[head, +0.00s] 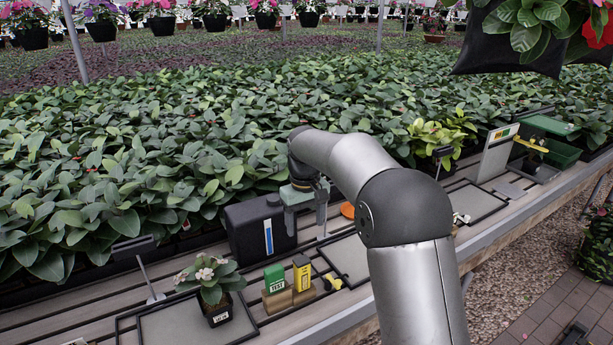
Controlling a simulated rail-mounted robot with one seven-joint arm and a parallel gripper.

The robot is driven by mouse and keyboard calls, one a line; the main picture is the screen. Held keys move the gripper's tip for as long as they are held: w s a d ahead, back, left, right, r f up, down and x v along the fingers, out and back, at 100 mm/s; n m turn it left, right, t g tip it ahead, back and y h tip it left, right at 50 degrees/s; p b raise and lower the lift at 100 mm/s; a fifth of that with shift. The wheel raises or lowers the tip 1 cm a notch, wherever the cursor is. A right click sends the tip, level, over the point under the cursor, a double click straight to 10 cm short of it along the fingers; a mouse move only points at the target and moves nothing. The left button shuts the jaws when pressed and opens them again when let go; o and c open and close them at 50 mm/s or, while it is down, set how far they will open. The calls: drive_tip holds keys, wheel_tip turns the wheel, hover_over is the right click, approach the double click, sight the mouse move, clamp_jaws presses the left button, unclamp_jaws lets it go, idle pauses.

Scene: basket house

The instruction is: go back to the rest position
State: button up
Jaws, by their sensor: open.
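My gripper (306,228) points down over the bench in the head view, its two fingers apart with nothing visible between them. It is just right of the black jug (262,230) with a blue stripe, and its left finger overlaps the jug's right edge in the picture. I cannot tell whether they touch. My arm bends over from the lower right and hides part of the bench behind it.
A potted plant with pale flowers (212,285) stands on a grey tray (170,325). A dark green crate (555,150) is at the far right. Hanging baskets (540,40) are overhead.

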drive_tip(key=s+d+r+m, duration=0.1)
drive_tip(key=s+d+r, duration=0.1)
drive_tip(key=s+d, duration=0.45)
drive_tip(key=s+d+r+m, duration=0.15)
drive_tip(key=s+d, duration=0.25)
drive_tip(key=s, duration=0.6)
drive_tip(key=s+d+f+m, duration=0.1)
drive_tip(key=s+d+f, duration=0.2)
drive_tip(key=s, duration=0.6)
drive_tip(key=s+d+f+m, duration=0.2)
drive_tip(key=s+d+f, duration=0.1)
drive_tip(key=s, duration=0.7)
drive_tip(key=shift+s+f, duration=0.15)
drive_tip(key=shift+f, duration=0.1)
